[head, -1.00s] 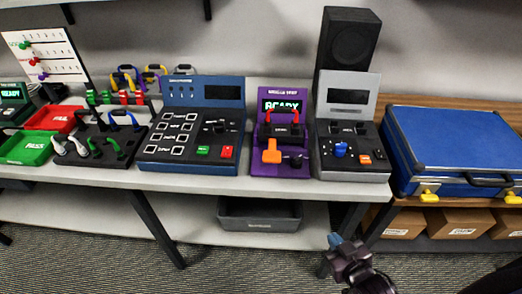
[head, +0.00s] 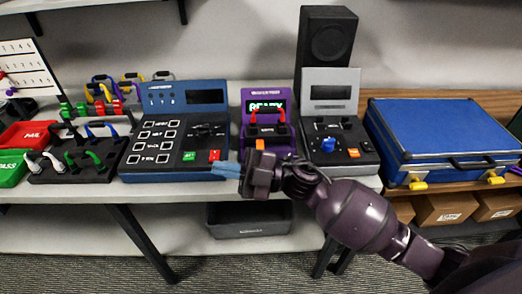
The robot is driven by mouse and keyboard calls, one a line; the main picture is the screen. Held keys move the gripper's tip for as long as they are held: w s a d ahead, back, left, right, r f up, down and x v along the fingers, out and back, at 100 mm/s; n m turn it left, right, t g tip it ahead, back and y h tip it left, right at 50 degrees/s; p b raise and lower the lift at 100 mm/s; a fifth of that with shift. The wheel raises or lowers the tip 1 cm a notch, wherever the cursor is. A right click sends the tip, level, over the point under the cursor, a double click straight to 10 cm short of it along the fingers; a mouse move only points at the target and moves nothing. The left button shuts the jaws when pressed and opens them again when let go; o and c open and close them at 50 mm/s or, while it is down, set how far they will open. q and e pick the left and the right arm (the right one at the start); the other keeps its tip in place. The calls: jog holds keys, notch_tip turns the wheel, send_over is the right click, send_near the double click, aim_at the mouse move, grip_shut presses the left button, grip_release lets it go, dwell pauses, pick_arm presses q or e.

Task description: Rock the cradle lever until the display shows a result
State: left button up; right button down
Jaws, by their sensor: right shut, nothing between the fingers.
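The purple tester (head: 252,97) stands on the table, its display (head: 266,106) showing green text that reads READY. A red cable with black ends (head: 267,116) arches up from the cradle on its top. The orange lever (head: 260,144) shows only in part; my right gripper and wrist hide the lower front of the tester. My right gripper (head: 227,170) is shut and empty, with its blue fingertips pointing left, in front of the blue tester's lower right corner. It looks left of and below the orange lever. My left gripper is not in view.
A blue button tester (head: 165,150) stands left of the purple one, and a grey-black tester with a blue knob (head: 328,145) stands right. A blue case (head: 440,130) lies far right. Green and red trays and a cable rack (head: 75,172) are at left. A grey bin (head: 250,220) sits below.

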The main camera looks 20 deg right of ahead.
jog(key=w+d+r+n+g+h+b, duration=0.1)
jog(key=w+d+h, duration=0.4)
jog(key=h, duration=0.5)
jog(key=w+d+r+n+g+h+b, duration=0.1)
jog(key=w+d+r+n+g+h, duration=0.2)
jog(key=h, duration=0.8)
jog(key=w+d+r+n, duration=0.2)
jog(key=d+n, duration=0.1)
jog(key=shift+g, duration=0.4)
jog(key=shift+w+r, duration=0.1)
jog(key=shift+b, duration=0.3)
